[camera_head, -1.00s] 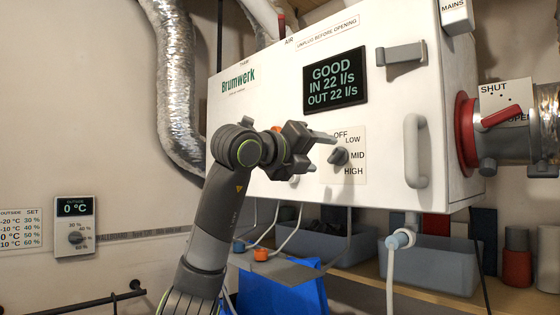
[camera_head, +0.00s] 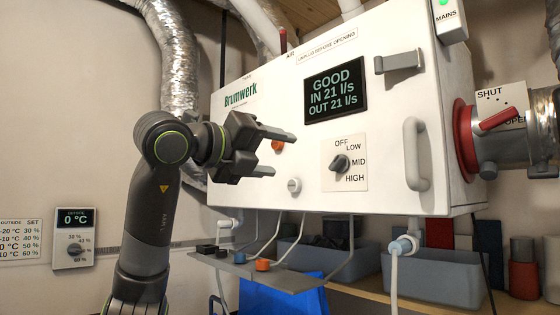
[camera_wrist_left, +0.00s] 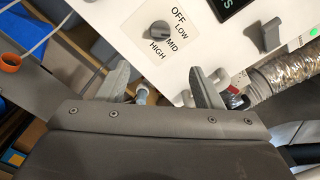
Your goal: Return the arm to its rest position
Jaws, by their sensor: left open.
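My left gripper (camera_head: 282,153) is open and empty in front of the white Brumwerk unit (camera_head: 385,190), left of its speed knob. The gripper's two fingers point right in the head view. The speed knob (camera_head: 340,162) is grey, on a white plate marked OFF, LOW, MID and HIGH. The knob also shows in the left wrist view (camera_wrist_left: 160,30), beyond the open fingers and apart from them. My right gripper is not in view.
The unit's display (camera_head: 336,87) reads GOOD, IN 21, OUT 21. A grey handle (camera_head: 416,153) and a red-levered duct valve (camera_head: 497,119) are at the right. The wall control (camera_head: 74,238) is at the left.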

